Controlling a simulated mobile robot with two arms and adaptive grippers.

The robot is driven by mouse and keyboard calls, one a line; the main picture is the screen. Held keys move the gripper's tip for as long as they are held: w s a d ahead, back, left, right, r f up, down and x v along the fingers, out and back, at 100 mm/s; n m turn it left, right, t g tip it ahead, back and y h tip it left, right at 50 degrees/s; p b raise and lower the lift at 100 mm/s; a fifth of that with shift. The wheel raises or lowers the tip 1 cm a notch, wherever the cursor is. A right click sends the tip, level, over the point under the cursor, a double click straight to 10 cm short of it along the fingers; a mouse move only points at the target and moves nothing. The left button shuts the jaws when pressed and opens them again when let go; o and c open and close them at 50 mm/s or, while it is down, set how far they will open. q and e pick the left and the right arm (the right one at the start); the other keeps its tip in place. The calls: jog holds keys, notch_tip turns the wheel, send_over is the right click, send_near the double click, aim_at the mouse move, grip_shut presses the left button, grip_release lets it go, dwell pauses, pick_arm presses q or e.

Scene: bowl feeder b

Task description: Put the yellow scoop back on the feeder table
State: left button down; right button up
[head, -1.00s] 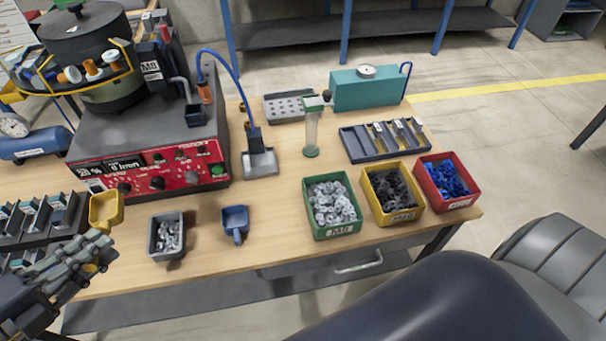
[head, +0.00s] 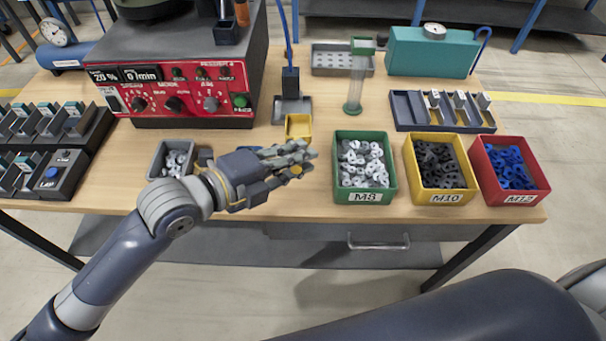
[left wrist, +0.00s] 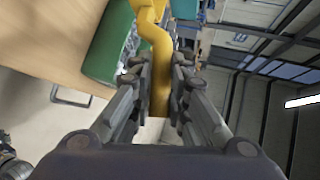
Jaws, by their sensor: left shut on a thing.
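The yellow scoop (head: 298,126) is in my left gripper (head: 292,160), which is shut on its handle. In the head view its square cup shows just beyond the fingers, over the table between the grey bin and the green bin. In the left wrist view the scoop's curved yellow handle (left wrist: 160,65) runs between the two fingers. The feeder table (head: 240,210) is a wooden top below the gripper. I cannot tell exactly how high the scoop is above it. My right gripper does not show.
A green M8 bin (head: 364,197), a yellow M10 bin (head: 440,197) and a red M12 bin (head: 516,198) stand to the right. A grey bin (head: 158,160) is left, partly behind my arm. The blue scoop is mostly hidden. The red control panel (head: 180,92) stands behind.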

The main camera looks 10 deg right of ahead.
pick_arm(q)
jog(key=shift+s+d+f, duration=0.15)
jog(key=shift+d+f, duration=0.1)
jog(key=shift+f, duration=0.2)
notch_tip(320, 180, down, 10)
jog(key=shift+s+d+r+b, duration=0.1)
jog(key=shift+b, duration=0.25)
jog(key=shift+f, duration=0.2)
jog(key=c, duration=1.5)
grip_release()
jog(key=shift+c, duration=0.2)
jog(key=shift+r, duration=0.2)
jog(key=v, duration=1.2)
